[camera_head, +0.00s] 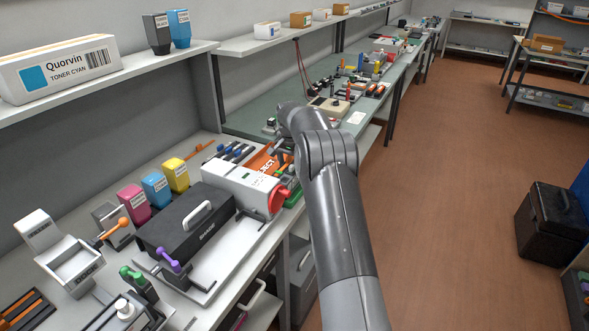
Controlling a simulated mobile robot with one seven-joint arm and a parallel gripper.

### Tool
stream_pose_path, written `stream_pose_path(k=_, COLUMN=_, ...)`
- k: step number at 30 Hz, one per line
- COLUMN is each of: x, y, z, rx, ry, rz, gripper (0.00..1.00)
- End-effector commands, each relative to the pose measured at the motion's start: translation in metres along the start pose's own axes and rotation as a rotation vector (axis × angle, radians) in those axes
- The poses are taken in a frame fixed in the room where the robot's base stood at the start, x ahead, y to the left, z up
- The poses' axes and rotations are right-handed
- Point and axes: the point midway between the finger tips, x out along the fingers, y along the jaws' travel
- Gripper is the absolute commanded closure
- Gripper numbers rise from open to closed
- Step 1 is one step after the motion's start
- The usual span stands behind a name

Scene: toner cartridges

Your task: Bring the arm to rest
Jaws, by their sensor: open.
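My arm (335,200) reaches up from the bottom of the view, over the floor beside the long bench. Its wrist bends left near the bench edge. My gripper (281,150) is at the far end, over the bench near an orange tray (262,160). It is small and partly hidden by the wrist, and I see nothing held in it. Below and left of it is a white machine (236,187) with a red round end (278,199).
A black case (187,222) with a grey handle lies left of the white machine. Magenta, blue and yellow cartridges (156,188) stand behind it. A shelf (120,75) with a Quorvin toner box (62,68) overhangs the bench. The brown floor (450,200) at right is open, with a black case (552,225) beyond.

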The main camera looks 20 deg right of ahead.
Motion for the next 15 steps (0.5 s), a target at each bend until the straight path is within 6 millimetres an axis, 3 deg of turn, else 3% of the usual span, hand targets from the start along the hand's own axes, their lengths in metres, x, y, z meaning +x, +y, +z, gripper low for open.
stream_pose_path(k=6, x=-0.048, y=-0.001, z=-0.001, rx=0.0, ry=0.005, rz=-0.002, gripper=0.15)
stream_pose_path(k=15, x=-0.084, y=0.0, z=0.0, rx=-0.001, ry=0.003, rz=-0.002, gripper=0.15)
